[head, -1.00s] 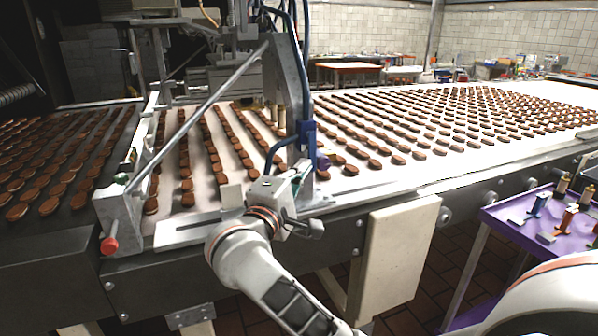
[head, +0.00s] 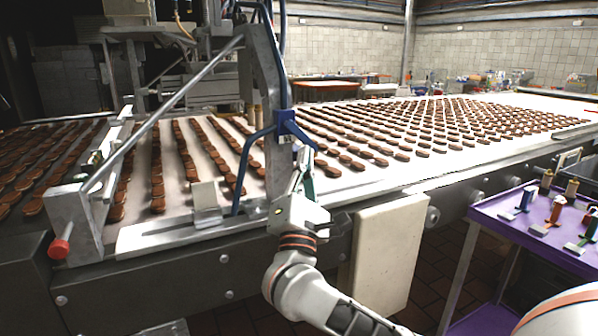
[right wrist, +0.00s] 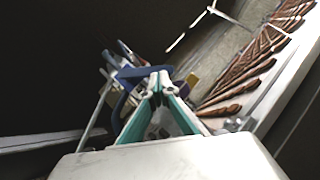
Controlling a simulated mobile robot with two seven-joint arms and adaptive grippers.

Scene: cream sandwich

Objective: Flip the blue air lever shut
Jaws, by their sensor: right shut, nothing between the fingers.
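The blue air lever (head: 298,131) is on a blue fitting at the upright grey frame of the machine, with a blue hose curving down from it. It slopes down to the right. In the right wrist view the blue part (right wrist: 135,72) lies just left of and beyond the fingertips. My right gripper (head: 305,152) is shut and empty, pointing up just below the lever. Its green-sided fingers also show in the right wrist view (right wrist: 160,76), tips together. I cannot tell whether they touch the lever. My left gripper is out of view.
A conveyor (head: 400,178) carries rows of brown biscuits behind the gripper. A slanted metal bar (head: 165,107) and a red knob (head: 59,249) are at the left. A purple cart (head: 490,212) with small tools stands at the right.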

